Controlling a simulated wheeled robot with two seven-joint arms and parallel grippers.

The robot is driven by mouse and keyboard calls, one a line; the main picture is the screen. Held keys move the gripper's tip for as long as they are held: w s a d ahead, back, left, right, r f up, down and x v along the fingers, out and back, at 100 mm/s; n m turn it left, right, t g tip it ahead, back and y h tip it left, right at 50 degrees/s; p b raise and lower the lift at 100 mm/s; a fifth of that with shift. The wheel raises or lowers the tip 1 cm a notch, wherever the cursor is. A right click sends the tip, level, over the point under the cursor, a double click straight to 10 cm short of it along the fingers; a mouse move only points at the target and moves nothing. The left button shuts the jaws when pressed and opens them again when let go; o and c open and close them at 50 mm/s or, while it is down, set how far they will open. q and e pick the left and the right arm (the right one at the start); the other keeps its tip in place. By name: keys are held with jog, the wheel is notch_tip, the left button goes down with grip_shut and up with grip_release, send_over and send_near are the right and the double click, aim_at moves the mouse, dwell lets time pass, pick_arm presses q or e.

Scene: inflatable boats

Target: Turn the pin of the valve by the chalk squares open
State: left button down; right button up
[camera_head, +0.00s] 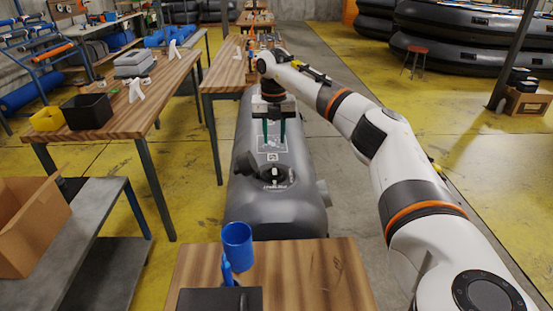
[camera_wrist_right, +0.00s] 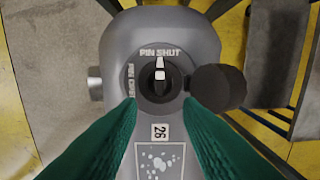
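The valve (camera_head: 272,173) sits on top of a grey inflatable tube (camera_head: 277,211), its round black cap (camera_wrist_right: 217,88) flipped open beside it. In the right wrist view, the valve's white pin (camera_wrist_right: 160,66) points up at the words PIN SHUT. PIN OPEN is printed to the left of the valve. A square patch with chalk-like marks (camera_wrist_right: 160,162) and a "26" label (camera_wrist_right: 160,131) lie below the valve there. My right gripper (camera_head: 274,142) is open and empty, its green fingers spread above the tube near the patch. My left gripper is out of view.
A wooden table (camera_head: 318,270) with a blue cup-shaped item (camera_head: 237,236) stands in front of the tube. A long workbench (camera_head: 152,97) with bins runs along the left.

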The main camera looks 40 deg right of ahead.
aim_at(274, 166)
notch_tip(274, 166, down, 10)
jog(key=shift+s+a+r, duration=0.1)
jog(key=shift+r, duration=0.1)
grip_shut()
